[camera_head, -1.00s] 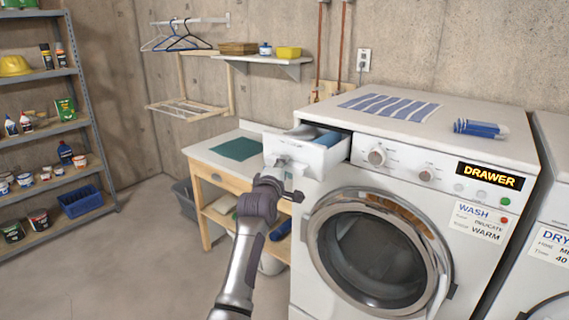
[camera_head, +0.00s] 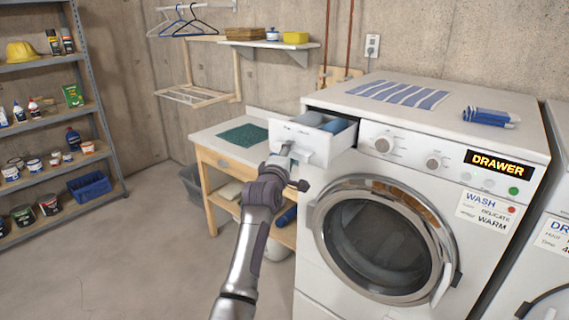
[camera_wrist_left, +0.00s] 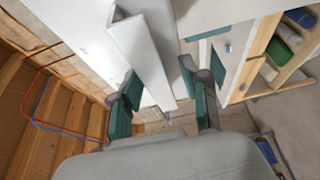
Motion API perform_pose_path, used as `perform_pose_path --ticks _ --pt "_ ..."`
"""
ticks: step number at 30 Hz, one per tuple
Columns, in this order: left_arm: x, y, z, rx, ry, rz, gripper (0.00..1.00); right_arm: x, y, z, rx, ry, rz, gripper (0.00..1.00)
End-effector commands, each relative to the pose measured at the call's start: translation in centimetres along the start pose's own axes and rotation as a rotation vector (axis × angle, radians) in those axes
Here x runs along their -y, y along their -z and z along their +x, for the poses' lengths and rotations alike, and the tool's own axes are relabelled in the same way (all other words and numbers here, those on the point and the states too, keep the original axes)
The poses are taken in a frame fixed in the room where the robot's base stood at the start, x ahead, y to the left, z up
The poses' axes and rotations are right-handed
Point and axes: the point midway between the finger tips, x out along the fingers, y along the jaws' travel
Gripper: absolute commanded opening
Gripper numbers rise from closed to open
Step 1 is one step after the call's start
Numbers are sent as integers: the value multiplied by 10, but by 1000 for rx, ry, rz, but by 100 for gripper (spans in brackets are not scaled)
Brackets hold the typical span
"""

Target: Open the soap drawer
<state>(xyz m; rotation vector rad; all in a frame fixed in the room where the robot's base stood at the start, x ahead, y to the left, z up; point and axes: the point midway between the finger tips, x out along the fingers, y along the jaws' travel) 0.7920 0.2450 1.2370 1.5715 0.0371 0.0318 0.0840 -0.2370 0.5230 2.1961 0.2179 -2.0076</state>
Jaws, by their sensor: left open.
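The soap drawer (camera_head: 312,142) is a white box pulled well out of the upper left corner of the white washing machine (camera_head: 305,258). Its inside, with a blue part, shows from above. My left gripper (camera_head: 287,156) is at the drawer's front face, by the handle. In the left wrist view, its two green-padded fingers (camera_wrist_left: 163,88) stand apart on either side of a white bar-like part (camera_wrist_left: 143,60) of the drawer front. Whether a finger touches it I cannot tell. My right gripper is not in view.
The round washer door (camera_head: 375,240) is below the drawer. A wooden table (camera_head: 222,158) with a green mat (camera_head: 243,134) stands to the left of the drawer. A striped cloth (camera_head: 398,94) lies on the washer top. The floor at left is clear.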

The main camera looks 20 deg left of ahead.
Motion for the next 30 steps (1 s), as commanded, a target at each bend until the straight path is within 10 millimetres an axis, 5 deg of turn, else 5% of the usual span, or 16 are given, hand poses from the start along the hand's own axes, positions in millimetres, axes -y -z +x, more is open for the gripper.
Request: perform_pose_path --ticks 18,30 --pt "3 -1 -105 1 4 -1 46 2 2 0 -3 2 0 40" --pt "2 -1 -114 1 5 0 46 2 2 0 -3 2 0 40"
